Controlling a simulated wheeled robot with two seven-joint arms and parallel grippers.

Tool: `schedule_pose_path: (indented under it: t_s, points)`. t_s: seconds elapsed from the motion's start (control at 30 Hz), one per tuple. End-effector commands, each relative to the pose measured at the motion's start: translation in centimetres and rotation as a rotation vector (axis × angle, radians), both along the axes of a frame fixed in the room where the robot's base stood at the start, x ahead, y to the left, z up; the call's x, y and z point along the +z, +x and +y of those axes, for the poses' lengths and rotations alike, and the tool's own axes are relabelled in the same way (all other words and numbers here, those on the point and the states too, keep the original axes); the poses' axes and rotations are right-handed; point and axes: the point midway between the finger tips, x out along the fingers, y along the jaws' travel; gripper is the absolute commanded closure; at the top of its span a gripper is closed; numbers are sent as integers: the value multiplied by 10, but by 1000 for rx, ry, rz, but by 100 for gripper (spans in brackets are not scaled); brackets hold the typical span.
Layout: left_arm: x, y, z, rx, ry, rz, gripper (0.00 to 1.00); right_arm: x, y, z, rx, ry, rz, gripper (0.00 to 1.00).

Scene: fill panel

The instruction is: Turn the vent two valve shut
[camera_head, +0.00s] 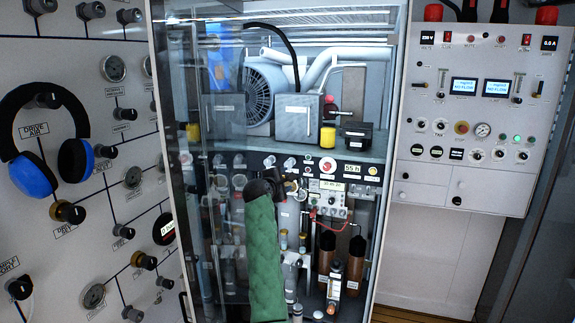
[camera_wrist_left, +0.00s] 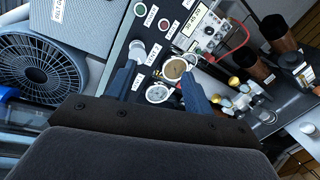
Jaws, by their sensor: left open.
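My left gripper (camera_head: 282,180) reaches into the glass-fronted cabinet on a green-sleeved arm, just below the black control strip (camera_head: 345,168). In the left wrist view its two blue fingers (camera_wrist_left: 160,88) are spread apart. My right gripper is not in view.
Brown bottles (camera_head: 327,252) and fittings stand low on the right inside the cabinet. A fan (camera_head: 262,95) and grey box (camera_head: 298,117) sit above the strip. A red cable (camera_wrist_left: 238,38) runs near the strip. The left wall panel carries knobs and headphones (camera_head: 45,138).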

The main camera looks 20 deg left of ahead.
Motion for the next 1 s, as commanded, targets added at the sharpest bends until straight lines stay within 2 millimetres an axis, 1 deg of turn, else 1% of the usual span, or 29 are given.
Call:
schedule_pose_path:
  t_s: [0.03,0.2,0.3,0.37,0.5,0.6,0.7,0.87,1.0]
  points:
    - [3,5,2,18,-101,-5,48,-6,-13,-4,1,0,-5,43]
    - [6,17,11,81,-458,-21,48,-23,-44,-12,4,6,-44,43]
    - [6,22,15,110,-662,-29,48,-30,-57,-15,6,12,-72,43]
    - [6,24,17,125,-780,-33,48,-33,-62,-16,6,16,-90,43]
    - [7,27,21,150,-1018,-41,48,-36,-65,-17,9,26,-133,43]
    - [8,28,23,159,-1138,-45,48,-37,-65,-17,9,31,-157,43]
    - [9,28,23,163,-1213,-46,48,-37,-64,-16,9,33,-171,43]
    - [11,34,24,165,-1249,-46,48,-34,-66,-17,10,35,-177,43]
    - [13,49,24,166,-1246,-45,48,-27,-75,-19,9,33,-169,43]
